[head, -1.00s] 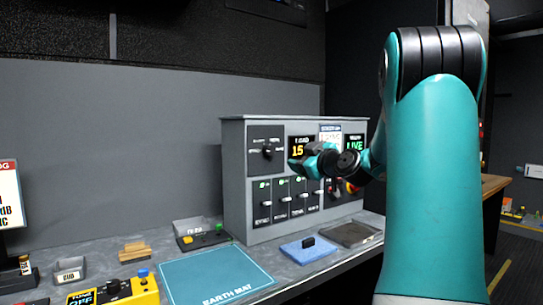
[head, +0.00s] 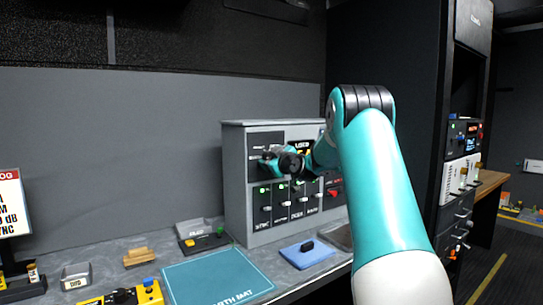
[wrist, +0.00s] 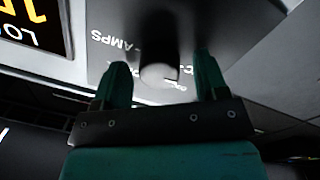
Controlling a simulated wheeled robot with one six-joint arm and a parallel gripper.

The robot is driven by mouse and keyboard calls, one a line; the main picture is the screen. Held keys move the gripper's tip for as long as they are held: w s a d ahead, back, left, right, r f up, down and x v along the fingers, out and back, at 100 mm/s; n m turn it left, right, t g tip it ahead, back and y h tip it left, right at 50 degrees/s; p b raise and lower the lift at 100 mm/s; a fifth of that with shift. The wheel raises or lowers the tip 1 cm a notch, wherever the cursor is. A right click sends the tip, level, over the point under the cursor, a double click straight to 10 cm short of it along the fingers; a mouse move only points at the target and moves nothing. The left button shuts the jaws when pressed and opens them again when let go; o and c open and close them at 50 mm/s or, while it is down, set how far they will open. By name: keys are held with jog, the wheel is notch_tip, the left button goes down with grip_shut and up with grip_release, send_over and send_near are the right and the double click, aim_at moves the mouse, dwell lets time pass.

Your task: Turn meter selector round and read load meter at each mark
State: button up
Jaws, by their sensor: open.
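The grey panel cabinet (head: 237,190) stands on the bench. My gripper (head: 270,160) is at its upper left and hides the meter selector in the head view. In the wrist view the selector (wrist: 160,75) is a dark knob with a pale round end, between my two teal fingers (wrist: 160,84). The fingers are open, with a gap on each side of the knob. Lettering including "AMPS" shows around it.
Several faders (head: 283,207) sit just below my gripper on the panel. On the bench are a teal earth mat (head: 215,275), a blue pad (head: 300,257) with a dark item, and a yellow box (head: 148,293). A rack (head: 462,170) stands at the right.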

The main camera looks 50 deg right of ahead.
jog(key=c, duration=0.9)
jog(key=shift+c, duration=0.2)
jog(key=shift+f, duration=0.1)
jog(key=m+b, duration=0.2)
jog(key=m, duration=0.9)
jog(key=shift+y+b, duration=0.3)
jog(key=shift+m, duration=0.4)
